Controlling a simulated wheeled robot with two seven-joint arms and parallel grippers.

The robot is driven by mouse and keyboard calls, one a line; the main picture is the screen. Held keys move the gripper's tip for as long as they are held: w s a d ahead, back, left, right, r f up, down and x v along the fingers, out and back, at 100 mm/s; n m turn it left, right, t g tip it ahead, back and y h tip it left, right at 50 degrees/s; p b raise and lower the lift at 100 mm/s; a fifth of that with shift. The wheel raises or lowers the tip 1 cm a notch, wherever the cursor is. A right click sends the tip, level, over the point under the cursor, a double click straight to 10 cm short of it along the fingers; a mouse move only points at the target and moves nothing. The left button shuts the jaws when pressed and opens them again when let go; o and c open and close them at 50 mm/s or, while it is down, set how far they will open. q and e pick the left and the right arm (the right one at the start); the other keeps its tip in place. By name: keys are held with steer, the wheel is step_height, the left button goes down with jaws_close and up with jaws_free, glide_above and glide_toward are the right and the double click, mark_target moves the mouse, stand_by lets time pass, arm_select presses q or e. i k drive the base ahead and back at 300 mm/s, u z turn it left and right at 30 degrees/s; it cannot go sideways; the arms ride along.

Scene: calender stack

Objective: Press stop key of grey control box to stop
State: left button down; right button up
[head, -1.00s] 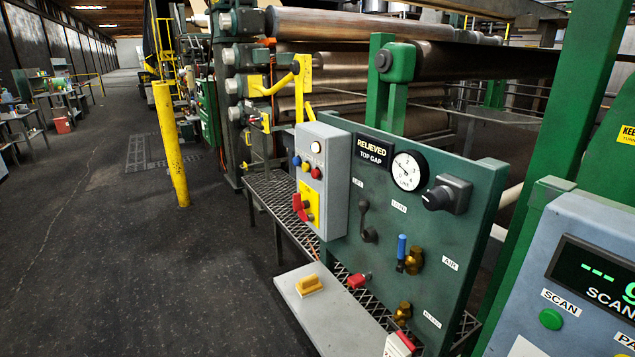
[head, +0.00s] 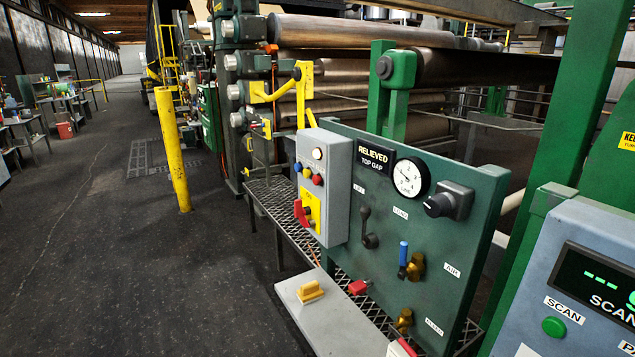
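The grey control box (head: 337,195) is fixed at the left end of the green panel (head: 455,270). Its front, seen at a slant, has a pale round lamp (head: 318,154) at the top. Below is a row of small blue, red and similar buttons, with a red button (head: 317,180) at the right end. Under them is a red rotary handle (head: 302,214) on a yellow plate. The button labels are too small to read, so I cannot tell which is the stop key by its text. Neither of my grippers is in view.
The panel carries a dial gauge (head: 411,177), a black knob (head: 447,200), levers and brass valves. A grey plate with a yellow block (head: 310,292) lies in front. A blue-grey scan box (head: 590,270) stands at right. A yellow post (head: 173,150) stands left; the floor there is clear.

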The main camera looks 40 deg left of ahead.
mark_target(316, 180)
steer(key=k, duration=0.5)
steer(key=u, duration=2.1)
steer(key=i, duration=1.5)
steer(key=z, duration=2.85)
